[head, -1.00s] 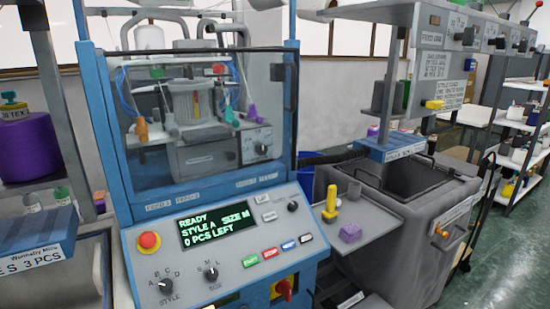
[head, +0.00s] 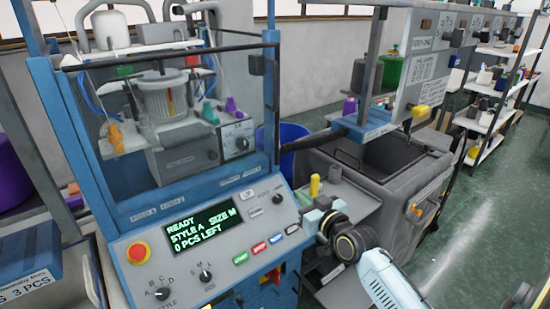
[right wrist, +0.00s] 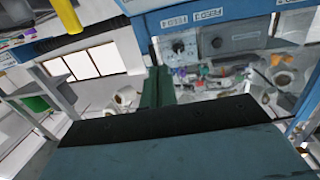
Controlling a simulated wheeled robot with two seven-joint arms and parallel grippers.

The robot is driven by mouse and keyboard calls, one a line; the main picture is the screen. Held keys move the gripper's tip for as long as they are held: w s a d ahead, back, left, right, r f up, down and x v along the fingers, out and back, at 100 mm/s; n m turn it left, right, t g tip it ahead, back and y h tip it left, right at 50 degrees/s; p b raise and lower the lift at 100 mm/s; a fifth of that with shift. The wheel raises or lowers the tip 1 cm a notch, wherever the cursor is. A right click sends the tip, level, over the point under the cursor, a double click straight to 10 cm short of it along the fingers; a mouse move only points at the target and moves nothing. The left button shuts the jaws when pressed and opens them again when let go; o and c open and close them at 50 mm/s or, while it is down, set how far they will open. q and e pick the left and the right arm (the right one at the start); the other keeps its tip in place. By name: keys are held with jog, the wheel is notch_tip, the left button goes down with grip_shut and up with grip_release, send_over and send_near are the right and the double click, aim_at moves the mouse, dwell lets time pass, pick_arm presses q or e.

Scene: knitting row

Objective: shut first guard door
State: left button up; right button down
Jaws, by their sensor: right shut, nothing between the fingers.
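The knitting machine's guard door (head: 163,54) is a clear pane with a dark frame, in front of the needle cylinder (head: 165,98) in the head view. A small dark handle (head: 257,65) sits near its upper right. I cannot tell whether the door is fully against the blue frame (head: 78,150). My right gripper (head: 318,212) is low, right of the control panel and over the side shelf, apart from the door. In the right wrist view its dark green fingers (right wrist: 157,88) are together and empty, with the machine beyond them. My left gripper is not in view.
The control panel (head: 200,240) with a red stop button (head: 138,252) juts out below the door. A yellow peg (head: 314,186) stands on the side shelf (head: 355,205). A grey bin (head: 395,190) is to the right. Open floor (head: 475,215) lies further right.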

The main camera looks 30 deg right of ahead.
notch_tip(320, 180, up, 4)
send_near(270, 156)
jog(key=shift+t, duration=0.4)
jog(key=w, duration=0.5)
jog(key=shift+w+f+p, duration=0.2)
jog(key=shift+f+p, duration=0.15)
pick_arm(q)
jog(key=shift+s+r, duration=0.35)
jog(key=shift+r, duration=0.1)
pick_arm(e)
jog(key=shift+w, duration=0.7)
